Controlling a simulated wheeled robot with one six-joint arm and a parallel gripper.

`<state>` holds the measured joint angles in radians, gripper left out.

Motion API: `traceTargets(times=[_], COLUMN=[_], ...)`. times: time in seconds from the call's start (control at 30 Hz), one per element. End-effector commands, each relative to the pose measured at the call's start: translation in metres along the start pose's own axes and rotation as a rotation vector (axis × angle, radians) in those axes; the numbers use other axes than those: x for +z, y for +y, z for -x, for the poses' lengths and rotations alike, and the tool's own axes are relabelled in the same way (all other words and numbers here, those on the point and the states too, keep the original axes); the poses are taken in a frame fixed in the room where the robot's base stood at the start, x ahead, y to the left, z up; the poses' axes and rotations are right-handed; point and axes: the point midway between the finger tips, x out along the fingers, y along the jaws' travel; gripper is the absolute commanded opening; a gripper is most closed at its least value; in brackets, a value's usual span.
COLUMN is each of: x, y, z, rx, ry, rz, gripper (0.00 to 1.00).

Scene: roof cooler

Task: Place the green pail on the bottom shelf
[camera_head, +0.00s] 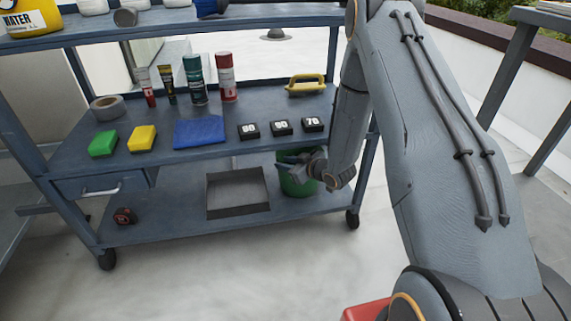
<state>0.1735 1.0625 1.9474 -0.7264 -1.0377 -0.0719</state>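The green pail (290,186) is at the right end of the bottom shelf (165,218) of the blue-grey cart, right of a grey tray. It looks upright. Whether its base rests on the shelf or hangs just above it, I cannot tell. My gripper (291,160) is at the pail's upper part, and my wrist covers the pail's right side. The fingers are small and partly hidden, so I cannot tell whether they are closed on the pail.
The grey tray (238,209) and a red-black tape measure (124,216) are on the bottom shelf. The middle shelf above holds cans, sponges, a blue cloth (199,132), black numbered blocks (281,127) and a yellow-handled tool (305,84). A drawer (100,185) hangs at left.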

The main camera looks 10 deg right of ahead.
Motion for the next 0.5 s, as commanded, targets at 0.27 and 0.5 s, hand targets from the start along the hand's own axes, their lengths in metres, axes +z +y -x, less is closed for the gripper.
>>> traceTargets(times=[0.27,0.5], x=[0.0,-0.002], y=[0.0,0.001], z=[0.003,0.038], rx=[0.0,0.002], ry=[0.0,-0.001], rz=[0.0,-0.002], gripper=[0.24,0.24])
